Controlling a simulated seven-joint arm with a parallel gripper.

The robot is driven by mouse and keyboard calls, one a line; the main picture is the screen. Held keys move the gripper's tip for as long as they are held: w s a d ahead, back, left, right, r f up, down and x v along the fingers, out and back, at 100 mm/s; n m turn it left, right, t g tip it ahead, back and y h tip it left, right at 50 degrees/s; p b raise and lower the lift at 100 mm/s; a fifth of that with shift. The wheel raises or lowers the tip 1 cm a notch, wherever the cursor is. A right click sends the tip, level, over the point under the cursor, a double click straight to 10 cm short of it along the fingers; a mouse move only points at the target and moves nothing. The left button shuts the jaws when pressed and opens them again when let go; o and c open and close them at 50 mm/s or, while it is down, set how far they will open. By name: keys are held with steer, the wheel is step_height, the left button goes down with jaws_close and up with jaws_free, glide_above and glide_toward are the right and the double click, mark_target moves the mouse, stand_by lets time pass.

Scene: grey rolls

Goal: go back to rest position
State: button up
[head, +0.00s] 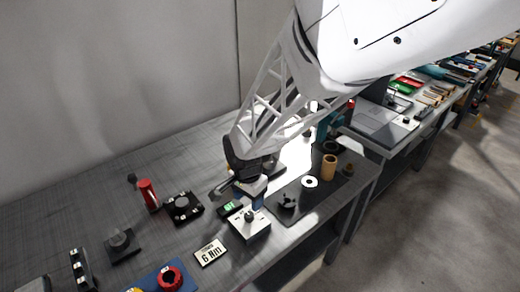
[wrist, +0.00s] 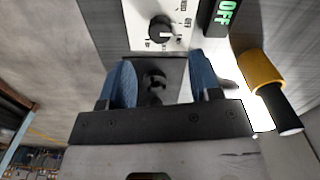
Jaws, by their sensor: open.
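My gripper (wrist: 163,72) is open in the wrist view, with its two blue fingers well apart. A dark hooked piece (wrist: 155,86) shows between them; I cannot tell whether it touches either finger. In the head view my gripper (head: 256,200) hangs low over the workbench, close behind a white box with a dark knob (head: 250,226). That box's knob panel (wrist: 160,30) shows beyond the fingertips in the wrist view. No held object is visible.
A green-lit display (head: 230,208) reading OFF (wrist: 225,12) and a yellow-black handle (wrist: 265,80) are close by. A dark mat (head: 300,203) carries a tan roll (head: 328,167) and a white ring (head: 310,182). A "6 Nm" sign (head: 210,252) lies in front. The bench's back left is bare.

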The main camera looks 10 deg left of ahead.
steer(key=shift+d+r, duration=0.1)
steer(key=s+d+r+n+t, duration=0.1)
steer(key=s+d+r+n, duration=0.3)
steer(key=d+r, duration=0.95)
steer(key=s+d+r+n, duration=0.1)
steer(key=s+d+r, duration=0.2)
steer(key=s+d, duration=0.3)
steer(key=s+d+r+n+t, duration=0.1)
steer(key=s+d+r, duration=0.1)
steer(key=s+d, duration=0.5)
steer(key=shift+s+d+r+n+t, duration=0.3)
steer(key=shift+s+r, duration=0.1)
steer(key=shift+s, duration=0.1)
